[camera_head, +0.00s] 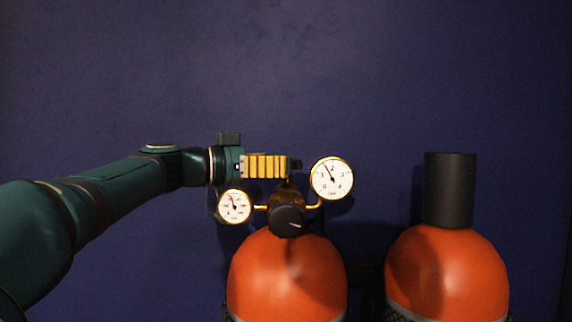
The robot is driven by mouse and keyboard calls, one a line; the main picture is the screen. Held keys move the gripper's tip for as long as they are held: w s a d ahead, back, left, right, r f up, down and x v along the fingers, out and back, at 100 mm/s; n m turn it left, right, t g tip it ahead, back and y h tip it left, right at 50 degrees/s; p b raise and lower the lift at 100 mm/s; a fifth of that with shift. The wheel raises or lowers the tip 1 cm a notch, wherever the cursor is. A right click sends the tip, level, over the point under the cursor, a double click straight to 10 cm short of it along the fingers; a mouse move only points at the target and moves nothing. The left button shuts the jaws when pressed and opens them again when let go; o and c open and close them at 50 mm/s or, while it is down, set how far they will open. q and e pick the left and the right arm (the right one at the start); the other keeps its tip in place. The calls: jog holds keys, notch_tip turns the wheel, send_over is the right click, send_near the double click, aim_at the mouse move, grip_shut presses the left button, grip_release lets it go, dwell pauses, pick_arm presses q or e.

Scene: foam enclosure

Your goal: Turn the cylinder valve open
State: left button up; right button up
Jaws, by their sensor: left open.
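The left orange cylinder (287,277) stands upright below a brass fitting (287,197). A black knob (287,221) with a light mark faces me on the front of the fitting. My left gripper (288,166) reaches in from the left, just above the fitting, with yellow ribbed fingers pointing right. It is open. One finger face shows and hides what lies behind it. A small dark part (297,164) is at the fingertips; I cannot tell whether it is the valve handle or whether the gripper touches it. My right gripper is not in view.
A small gauge (235,206) and a larger gauge (332,178) flank the fitting close to my gripper. A second orange cylinder (447,275) with a tall black cap (450,190) stands at right. The dark blue wall (400,80) is behind; the space above is clear.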

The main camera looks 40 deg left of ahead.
pick_arm(q)
jog(key=v, duration=0.9)
jog(key=shift+s, duration=0.15)
jog(key=shift+a, duration=0.1)
